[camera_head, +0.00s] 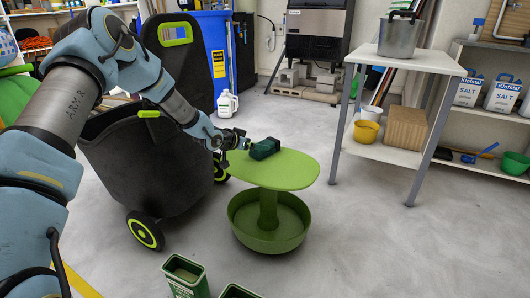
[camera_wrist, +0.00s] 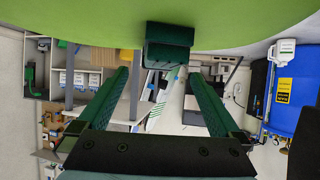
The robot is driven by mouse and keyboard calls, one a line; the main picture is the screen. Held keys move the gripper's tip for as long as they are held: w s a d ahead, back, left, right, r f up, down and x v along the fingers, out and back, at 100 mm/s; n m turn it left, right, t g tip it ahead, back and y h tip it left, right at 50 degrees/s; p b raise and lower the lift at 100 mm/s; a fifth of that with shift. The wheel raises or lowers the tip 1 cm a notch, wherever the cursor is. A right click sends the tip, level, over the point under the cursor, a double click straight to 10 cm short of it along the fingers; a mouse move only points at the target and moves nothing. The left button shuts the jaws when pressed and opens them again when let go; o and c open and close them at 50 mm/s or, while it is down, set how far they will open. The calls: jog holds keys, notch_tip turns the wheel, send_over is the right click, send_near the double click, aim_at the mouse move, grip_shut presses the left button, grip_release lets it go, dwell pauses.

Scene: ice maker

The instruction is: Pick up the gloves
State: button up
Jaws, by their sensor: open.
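The gloves (camera_head: 265,149) appear as a dark green folded bundle on the green oval top of a small stand (camera_head: 290,172). My gripper (camera_head: 240,142) is at the left edge of that top, just left of the gloves and pointing toward them. In the wrist view, which looks upside down, the gloves (camera_wrist: 168,45) lie just beyond the two green fingertips of my gripper (camera_wrist: 159,75). The fingers are spread apart with nothing between them. The gloves look slightly off the middle of the gap. Whether a fingertip touches them is unclear.
A black wheeled bin (camera_head: 140,165) stands left of the stand, close to my arm. A white table (camera_head: 430,59) with a metal bucket (camera_head: 398,38) stands at the right. Green boxes (camera_head: 186,277) are at the front. The floor right of the stand is clear.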

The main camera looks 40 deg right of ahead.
jog(key=b+x, duration=0.2)
jog(key=x, duration=0.3)
jog(key=shift+w, duration=0.1)
jog(key=shift+w+d, duration=0.15)
jog(key=shift+d, duration=0.15)
jog(key=c, duration=1.4)
